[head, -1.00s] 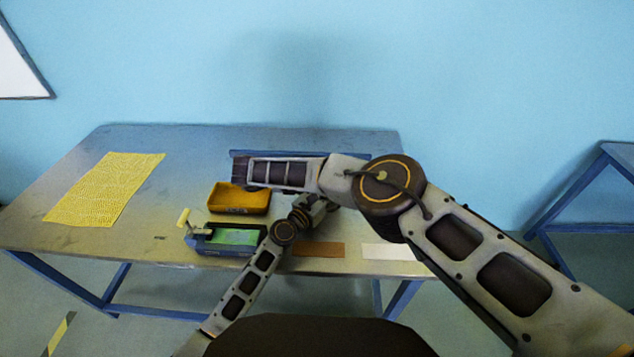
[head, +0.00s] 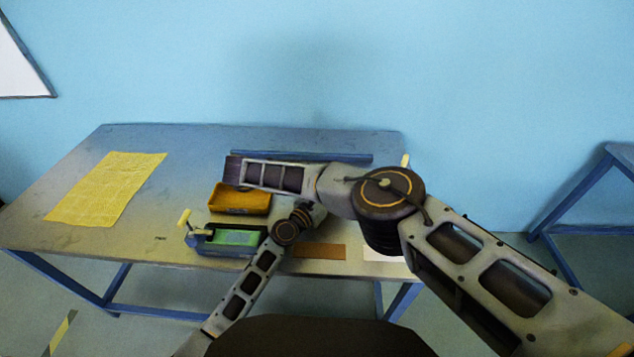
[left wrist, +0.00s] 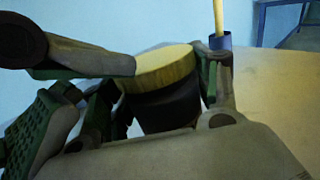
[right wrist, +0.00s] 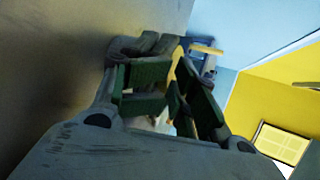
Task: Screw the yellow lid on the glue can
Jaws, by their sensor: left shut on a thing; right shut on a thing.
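The yellow lid (left wrist: 165,67) sits on top of the dark glue can (left wrist: 170,107) in the left wrist view. I cannot tell whether its thread is engaged. My left gripper (left wrist: 166,90) is shut around the can, with a finger on either side. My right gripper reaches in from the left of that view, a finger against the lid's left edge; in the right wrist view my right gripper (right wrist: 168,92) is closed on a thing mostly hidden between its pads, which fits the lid. In the head view my arms hide the can, the lid and both grippers.
On the table (head: 150,225) stand an orange tray (head: 240,209) and a blue box with green inside (head: 232,238). A yellow sheet (head: 105,188) lies left, a brown strip (head: 320,251) at the front. A yellow rod (left wrist: 218,16) stands in a blue holder (left wrist: 220,41) beyond the can.

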